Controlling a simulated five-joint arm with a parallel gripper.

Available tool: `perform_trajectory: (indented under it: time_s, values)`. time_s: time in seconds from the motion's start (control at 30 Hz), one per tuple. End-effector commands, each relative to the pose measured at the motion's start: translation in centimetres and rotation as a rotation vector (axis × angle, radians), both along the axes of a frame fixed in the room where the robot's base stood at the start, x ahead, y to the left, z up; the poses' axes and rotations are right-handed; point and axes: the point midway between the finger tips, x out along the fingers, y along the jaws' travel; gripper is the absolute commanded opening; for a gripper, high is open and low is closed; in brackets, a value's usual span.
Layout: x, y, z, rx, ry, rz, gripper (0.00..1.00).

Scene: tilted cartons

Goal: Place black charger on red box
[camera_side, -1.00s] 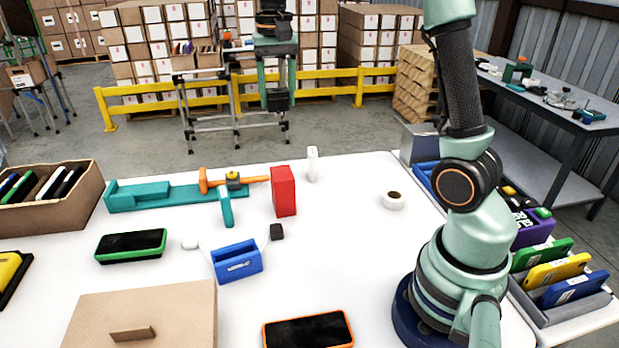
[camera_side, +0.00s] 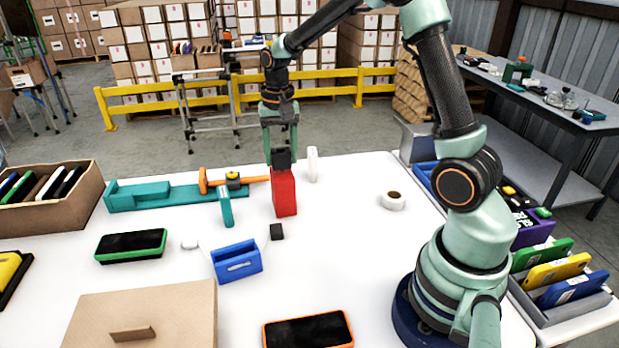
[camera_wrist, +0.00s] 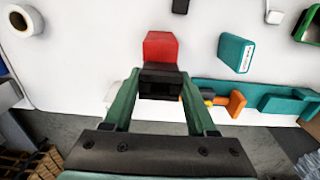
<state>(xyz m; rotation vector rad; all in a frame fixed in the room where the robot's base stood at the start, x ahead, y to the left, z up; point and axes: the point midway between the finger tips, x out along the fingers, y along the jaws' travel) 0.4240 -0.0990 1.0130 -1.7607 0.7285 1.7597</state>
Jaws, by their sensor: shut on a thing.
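The black charger (camera_side: 281,159) is held between the green fingers of my gripper (camera_side: 281,147), which is shut on it. The red box (camera_side: 285,193) stands upright on the white table, directly below the charger. The charger's underside is at the box's top; I cannot tell if it rests on it or hangs just above. In the wrist view the charger (camera_wrist: 160,82) sits between my fingertips (camera_wrist: 160,88), with the red box (camera_wrist: 160,47) showing beyond it.
A small black cube (camera_side: 276,231) and a blue holder (camera_side: 237,261) lie in front of the red box. A white bottle (camera_side: 312,164) stands close behind right. The table right of the box is mostly clear.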

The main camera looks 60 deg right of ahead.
Motion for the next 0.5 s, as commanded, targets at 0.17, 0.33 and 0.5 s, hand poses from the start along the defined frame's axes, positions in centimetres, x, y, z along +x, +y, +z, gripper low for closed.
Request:
perform_trajectory:
  time_s: [0.17, 0.33, 0.5]
  values:
    - [0.01, 0.00, 0.04, 0.000, 0.000, 0.000, 0.01]
    - [-0.01, 0.01, -0.27, 0.001, 0.001, 0.000, 0.65]
    - [0.00, 0.00, -0.23, 0.000, 0.000, 0.000, 0.87]
